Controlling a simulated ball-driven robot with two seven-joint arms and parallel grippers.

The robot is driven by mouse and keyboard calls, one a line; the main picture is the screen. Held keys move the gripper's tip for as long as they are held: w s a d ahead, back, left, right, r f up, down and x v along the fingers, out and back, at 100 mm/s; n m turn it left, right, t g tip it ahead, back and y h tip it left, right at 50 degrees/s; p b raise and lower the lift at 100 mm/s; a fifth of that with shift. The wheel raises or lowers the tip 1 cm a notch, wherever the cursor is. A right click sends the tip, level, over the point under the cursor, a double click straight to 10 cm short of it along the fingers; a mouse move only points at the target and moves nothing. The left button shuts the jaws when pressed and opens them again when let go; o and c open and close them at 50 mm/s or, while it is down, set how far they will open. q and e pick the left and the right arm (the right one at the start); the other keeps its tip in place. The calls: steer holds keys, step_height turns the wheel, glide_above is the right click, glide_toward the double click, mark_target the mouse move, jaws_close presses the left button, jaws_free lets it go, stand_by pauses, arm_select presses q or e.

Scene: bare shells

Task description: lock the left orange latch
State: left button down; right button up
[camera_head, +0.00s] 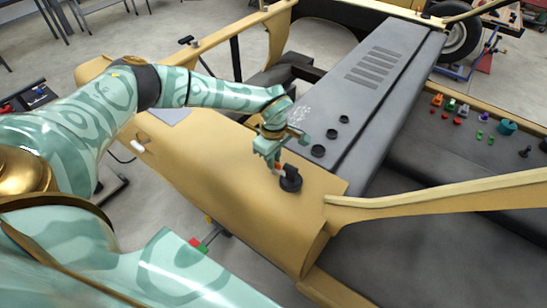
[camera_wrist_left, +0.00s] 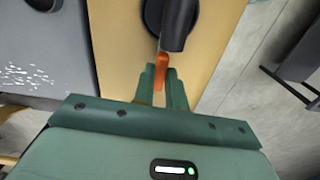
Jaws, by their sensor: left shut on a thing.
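The left orange latch (camera_wrist_left: 161,68) is a small orange piece beside a black round fitting (camera_wrist_left: 172,20) on the tan panel. In the head view the black fitting (camera_head: 290,180) stands near the front right end of the tan panel, and a bit of orange shows beside it. My left gripper (camera_head: 275,164) reaches down to it from above and is shut on the orange latch. In the left wrist view the fingers (camera_wrist_left: 162,88) flank the orange piece, hiding its lower end. My right gripper is not in view.
A grey panel with slots (camera_head: 375,65) and several black round caps (camera_head: 318,150) lies right of my left gripper. A tan bar (camera_head: 430,190) crosses at the right. Small coloured parts (camera_head: 450,104) lie on the dark surface beyond.

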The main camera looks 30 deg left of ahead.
arm_select(q)
steer(key=shift+w+r, duration=0.1)
steer(key=c, duration=1.4)
jaws_free()
steer(key=shift+c, duration=0.2)
step_height(320, 180, up, 16)
steer(key=b, duration=0.1)
steer(key=shift+r, duration=0.15)
